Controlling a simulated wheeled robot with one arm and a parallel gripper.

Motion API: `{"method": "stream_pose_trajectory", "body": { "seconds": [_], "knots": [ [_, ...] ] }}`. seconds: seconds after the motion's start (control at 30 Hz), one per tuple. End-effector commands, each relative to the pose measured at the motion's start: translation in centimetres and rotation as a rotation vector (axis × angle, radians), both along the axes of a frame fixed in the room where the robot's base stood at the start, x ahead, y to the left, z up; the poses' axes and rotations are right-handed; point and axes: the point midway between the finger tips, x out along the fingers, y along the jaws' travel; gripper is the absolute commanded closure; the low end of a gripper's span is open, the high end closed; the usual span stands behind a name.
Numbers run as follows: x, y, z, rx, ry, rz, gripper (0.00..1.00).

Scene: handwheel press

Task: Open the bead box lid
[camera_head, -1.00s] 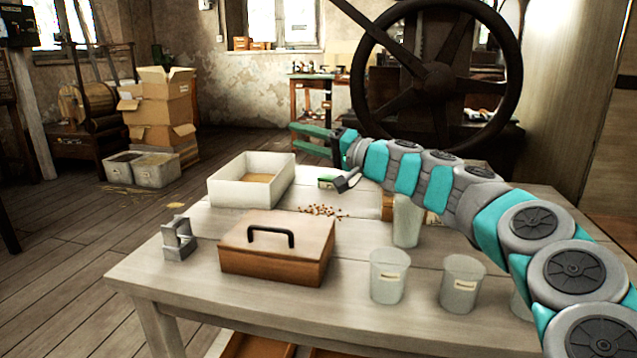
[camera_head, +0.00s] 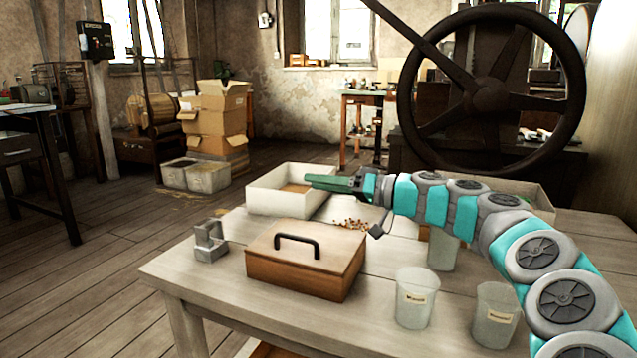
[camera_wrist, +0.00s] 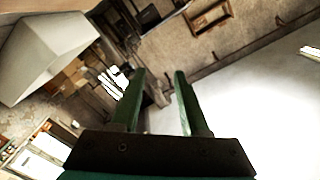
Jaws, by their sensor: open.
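The bead box (camera_head: 300,276) is a brown wooden box near the front of the table. Its lid (camera_head: 318,244) lies flat and closed, with a dark arched handle (camera_head: 297,243) on top. My gripper (camera_head: 310,181) has green fingers and hangs in the air behind and above the box, over the white tray's right part in the picture. In the wrist view my gripper (camera_wrist: 160,82) shows two green fingers spread apart with nothing between them. The wrist view does not show the bead box. The inside of the box is hidden by the lid.
A white tray (camera_head: 262,202) stands behind the box, with loose beads (camera_head: 350,224) to its right. A grey metal bracket (camera_head: 211,242) stands left of the box. Translucent cups (camera_head: 415,305) stand to the right. A large handwheel (camera_head: 490,95) rises behind the table.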

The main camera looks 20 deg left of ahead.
Motion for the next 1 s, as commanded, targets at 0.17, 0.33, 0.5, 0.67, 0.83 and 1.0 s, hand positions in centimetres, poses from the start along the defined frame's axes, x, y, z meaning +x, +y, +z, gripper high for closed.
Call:
{"method": "stream_pose_trajectory", "body": {
  "seconds": [0.17,0.33,0.5,0.67,0.83,1.0],
  "knots": [
    [0.05,0.78,-0.02,0.001,0.001,0.001,0.55],
    [0.06,0.77,0.0,0.001,0.001,-0.001,0.55],
    [0.08,0.75,0.0,0.001,0.001,-0.001,0.7],
    [0.07,0.74,0.01,0.001,0.001,-0.001,0.88],
    [0.08,0.73,0.01,0.001,0.001,-0.001,1.0],
    [0.07,0.73,0.02,0.001,0.001,-0.001,1.0]
  ]
}}
